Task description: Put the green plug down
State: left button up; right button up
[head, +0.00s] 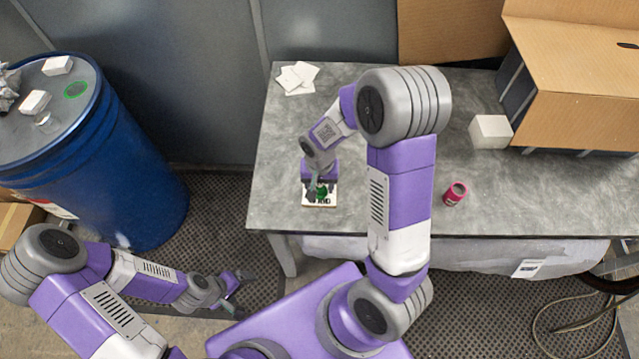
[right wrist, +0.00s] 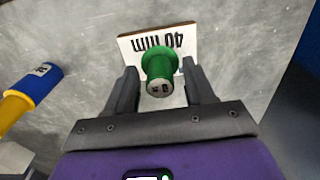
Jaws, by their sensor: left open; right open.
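The green plug (right wrist: 160,68) stands on a white card (right wrist: 127,44) marked "40 mm", which lies on the grey table. In the head view the plug (head: 321,192) is small and partly covered by my right gripper, and the card (head: 306,203) shows around it. My right gripper (right wrist: 160,74) is open, with one finger on each side of the plug; a gap shows between the fingers and the plug. My left gripper (head: 236,286) is open and empty, low in front of the table and away from the plug.
A blue and yellow piece (right wrist: 32,92) lies left of the card in the wrist view. A blue barrel (head: 140,185) stands at left.

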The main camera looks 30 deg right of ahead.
pick_arm(q)
notch_tip(320, 180, up, 2)
jog(key=shift+p, duration=0.95)
pick_arm(e)
notch_tip(320, 180, up, 12)
jog(key=shift+r, duration=0.15)
